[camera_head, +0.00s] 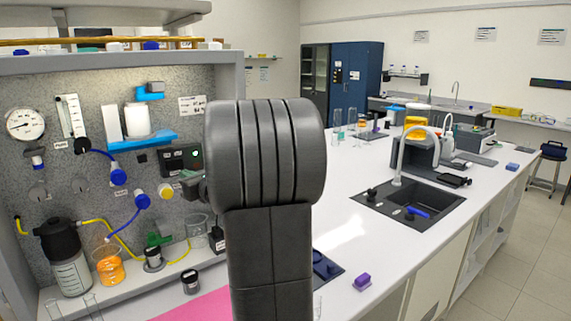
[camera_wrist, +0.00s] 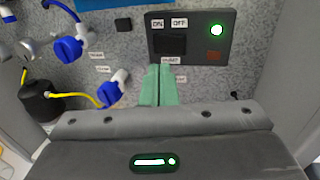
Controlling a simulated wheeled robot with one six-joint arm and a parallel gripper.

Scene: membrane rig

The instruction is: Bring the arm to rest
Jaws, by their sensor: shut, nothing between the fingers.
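My gripper (camera_wrist: 158,72) shows in the wrist view as two pale green fingers, pressed together with nothing between them. It points at the rig's grey speckled panel, and its tips appear just below the dark ON/OFF switch box (camera_wrist: 190,38). I cannot tell how far the tips are from the panel. A green light is lit on the box. The switch box (camera_head: 180,158) also shows there, left of the arm.
Blue-handled valves (camera_wrist: 68,48) and a yellow tube sit on the panel, left of the fingers. A dark-capped bottle (camera_head: 67,262) and a beaker of orange liquid (camera_head: 108,265) stand on the rig's ledge. The white bench (camera_head: 330,205) extends right, with a black sink (camera_head: 408,206).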

